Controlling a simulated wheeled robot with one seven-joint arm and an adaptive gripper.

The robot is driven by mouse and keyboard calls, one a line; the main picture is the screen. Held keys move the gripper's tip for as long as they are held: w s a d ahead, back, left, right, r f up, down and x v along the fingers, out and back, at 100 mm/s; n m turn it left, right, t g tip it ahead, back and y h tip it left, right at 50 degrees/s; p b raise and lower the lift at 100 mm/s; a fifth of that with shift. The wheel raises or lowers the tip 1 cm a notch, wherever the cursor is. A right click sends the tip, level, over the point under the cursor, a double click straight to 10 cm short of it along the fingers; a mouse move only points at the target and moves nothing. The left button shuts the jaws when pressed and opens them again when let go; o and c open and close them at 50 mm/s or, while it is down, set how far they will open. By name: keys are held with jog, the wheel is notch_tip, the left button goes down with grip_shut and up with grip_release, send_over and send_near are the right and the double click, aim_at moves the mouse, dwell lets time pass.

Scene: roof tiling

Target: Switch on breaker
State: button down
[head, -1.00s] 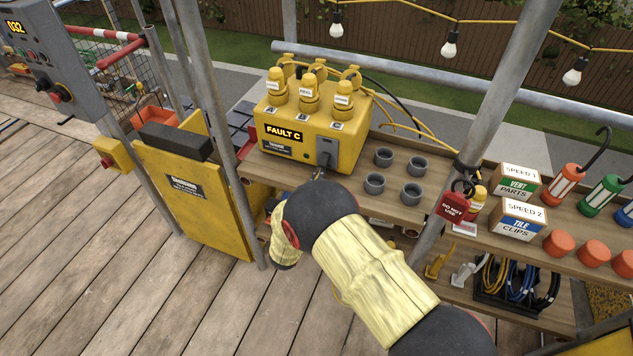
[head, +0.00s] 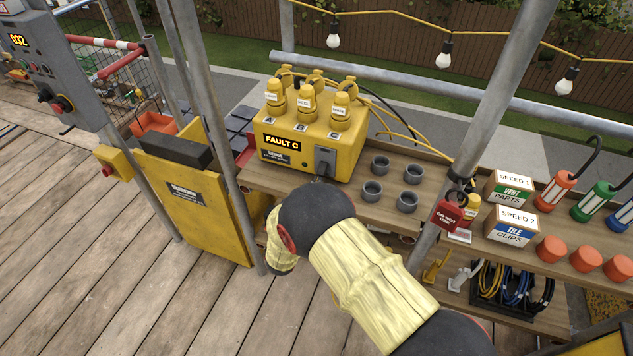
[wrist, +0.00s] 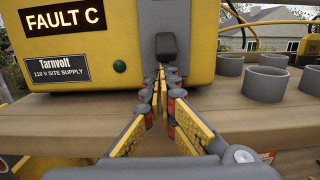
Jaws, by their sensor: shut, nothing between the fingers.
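The yellow supply box (head: 345,150) stands on the wooden shelf, with a "FAULT C" display (head: 283,141) on its front. The grey breaker (head: 325,160) is at the right of that front face. In the wrist view its dark lever (wrist: 166,46) shows on a grey plate, pointing out toward the camera. My gripper (wrist: 160,78) is shut and empty, its fingertips just below the lever; whether they touch it I cannot tell. In the head view my arm hides the gripper. A green round light (wrist: 120,66) sits left of the breaker.
Three yellow plugs (head: 306,103) with cables sit on top of the box. Several grey cups (head: 380,166) stand to its right. A yellow gate panel (head: 195,205) stands left.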

aim_at(317, 174)
jog(key=shift+s+r+g+p, duration=0.1)
jog(key=shift+r+g+p, duration=0.2)
jog(key=shift+p, duration=0.35)
jog(key=r+g+p, duration=0.1)
jog(key=p, duration=0.2)
jog(key=s+r+g+y+p, duration=0.1)
jog(key=p, duration=0.2)
jog(key=shift+a, duration=0.2)
jog(key=r+g+p, duration=0.1)
jog(key=p, duration=0.2)
jog(key=r+g+y+p, duration=0.1)
jog(key=g+p, duration=0.1)
jog(key=p, duration=0.1)
jog(key=shift+s+a, duration=0.1)
jog(key=shift+s, duration=0.2)
jog(key=shift+f+g, duration=0.3)
jog(key=shift+f, duration=0.25)
jog(key=shift+r, duration=0.85)
jog(key=shift+s, duration=0.1)
